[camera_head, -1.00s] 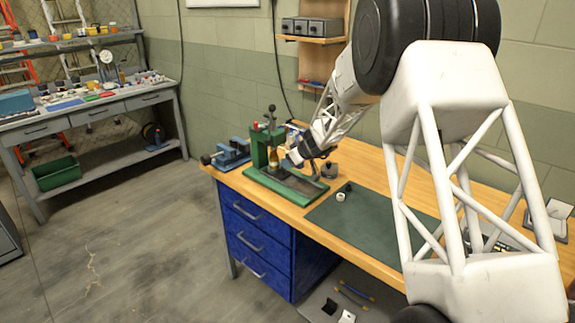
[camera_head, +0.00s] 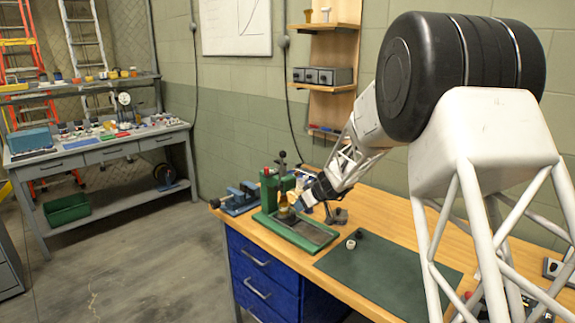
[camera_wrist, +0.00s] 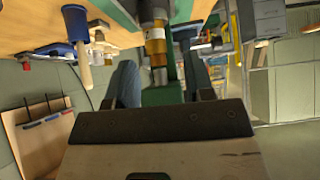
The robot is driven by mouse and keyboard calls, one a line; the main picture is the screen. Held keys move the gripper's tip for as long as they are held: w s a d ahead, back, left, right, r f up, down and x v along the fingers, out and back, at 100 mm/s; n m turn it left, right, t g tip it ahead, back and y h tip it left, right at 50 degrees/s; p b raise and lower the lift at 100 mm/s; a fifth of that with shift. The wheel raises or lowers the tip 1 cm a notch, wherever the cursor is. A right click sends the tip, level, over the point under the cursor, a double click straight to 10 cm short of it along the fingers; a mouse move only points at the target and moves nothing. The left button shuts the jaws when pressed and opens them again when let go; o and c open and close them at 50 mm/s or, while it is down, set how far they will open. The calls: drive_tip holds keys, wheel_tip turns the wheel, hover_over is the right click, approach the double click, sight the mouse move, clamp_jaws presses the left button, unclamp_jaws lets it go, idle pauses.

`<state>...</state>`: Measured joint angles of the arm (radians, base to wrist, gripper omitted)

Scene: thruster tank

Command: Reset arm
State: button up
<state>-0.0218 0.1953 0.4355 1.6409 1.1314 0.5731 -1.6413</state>
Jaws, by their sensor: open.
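My gripper (camera_head: 305,202) is at the green press-like fixture (camera_head: 270,190) on the wooden workbench. An amber and brass cylinder (camera_head: 285,206) stands upright in that fixture, just left of my fingers. In the wrist view, the dark blue fingers of my gripper (camera_wrist: 160,78) are spread apart. The cylinder (camera_wrist: 156,48) shows beyond and between them, with the green fixture (camera_wrist: 163,95) behind. My gripper is open; whether a finger touches the cylinder I cannot tell.
A blue vise (camera_head: 238,198) sits left of the fixture. A blue-handled tool (camera_wrist: 76,30) shows in the wrist view. A wall shelf (camera_head: 325,88) stands behind; a grey bench (camera_head: 100,150) is at far left.

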drive_tip(key=s+d+r+m+g+h, duration=0.1)
drive_tip(key=s+r, duration=0.4)
drive_tip(key=s, duration=0.5)
drive_tip(key=s+d+r+m+g, duration=0.1)
drive_tip(key=s+r, duration=0.4)
drive_tip(key=s, duration=0.4)
drive_tip(key=s+d+r+m+h, duration=0.15)
drive_tip(key=s+r, duration=0.25)
drive_tip(key=s, duration=0.6)
drive_tip(key=s+d+m+h, duration=0.2)
drive_tip(key=s+d, duration=0.1)
drive_tip(key=s, duration=1.2)
drive_tip(key=s+d+m+g+h, duration=0.1)
drive_tip(key=s+d+m+h, duration=0.1)
drive_tip(key=s, duration=1.4)
drive_tip(key=shift+s+d+f+m+g, duration=0.15)
drive_tip(key=shift+d+f+m+g, duration=0.2)
drive_tip(key=shift+d+m, duration=0.65)
drive_tip(key=shift+o, duration=0.6)
drive_tip(key=shift+d+n, duration=0.25)
